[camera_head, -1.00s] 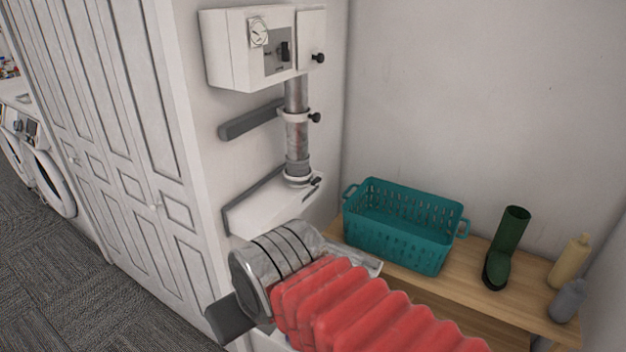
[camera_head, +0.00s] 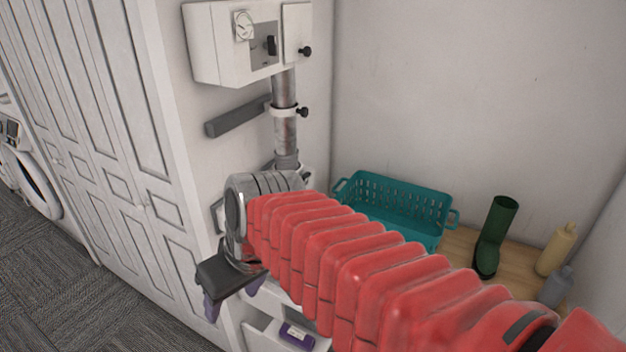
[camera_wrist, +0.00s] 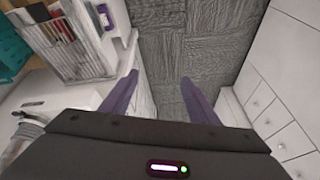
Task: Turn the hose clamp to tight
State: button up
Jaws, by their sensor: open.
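A grey metal pipe (camera_head: 285,130) runs down the wall below a white control box (camera_head: 232,45). A pale collar (camera_head: 282,110) with a black knob (camera_head: 303,111) is around the pipe's middle; I cannot tell if this is the hose clamp. The pipe's lower end is mostly hidden behind my arm. My gripper (camera_head: 232,300) points downward at the lower left of the head view, apart from the pipe. In the wrist view its two purple fingers (camera_wrist: 160,78) are spread with nothing between them. A grey pipe-like part (camera_wrist: 28,130) shows at that view's lower left.
A teal basket (camera_head: 395,210), a green boot (camera_head: 493,240) and two bottles stand on a wooden bench at the right. White cabinet doors (camera_head: 110,120) line the left. Carpet (camera_wrist: 180,40) below my gripper is clear.

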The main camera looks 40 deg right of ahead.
jog(key=w+d+n+y, duration=0.2)
jog(key=w+d+y, duration=0.35)
jog(key=w, duration=0.55)
jog(key=n+t+h, duration=0.1)
jog(key=t, duration=1.2)
send_near(308, 177)
jog(key=d+v, duration=0.1)
jog(key=v, duration=0.5)
jog(key=shift+w+a+r, duration=0.1)
jog(key=shift+a+r, duration=0.05)
jog(key=shift+a, duration=0.15)
jog(key=x, duration=1.4)
